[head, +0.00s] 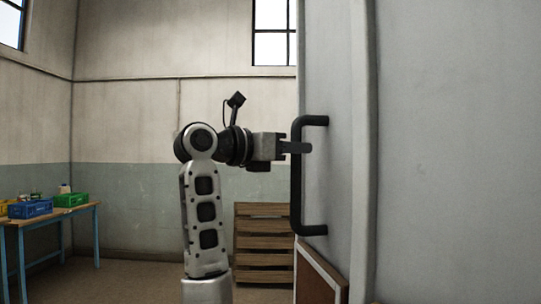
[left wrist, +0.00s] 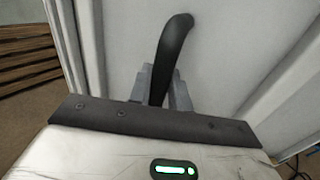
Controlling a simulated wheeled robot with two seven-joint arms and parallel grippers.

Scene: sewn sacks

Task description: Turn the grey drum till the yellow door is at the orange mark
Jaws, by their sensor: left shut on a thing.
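The grey drum (head: 450,150) fills the right side of the head view, with a raised vertical rib on its face. A black bar handle (head: 296,200) stands upright on it. My left gripper (head: 298,147) is shut on the upper part of this handle. In the left wrist view the handle (left wrist: 174,50) runs up from between the fingers of my left gripper (left wrist: 160,88), with the pale drum wall (left wrist: 115,45) behind it. I see neither the yellow door nor the orange mark in either view. My right gripper is not in view.
A wooden slatted stack (head: 263,243) stands behind my left arm. A blue-legged table (head: 40,220) with a blue bin (head: 30,208) and a green bin (head: 70,200) is at the far left. A brown panel (head: 318,275) stands low beside the drum. Floor shows between table and arm.

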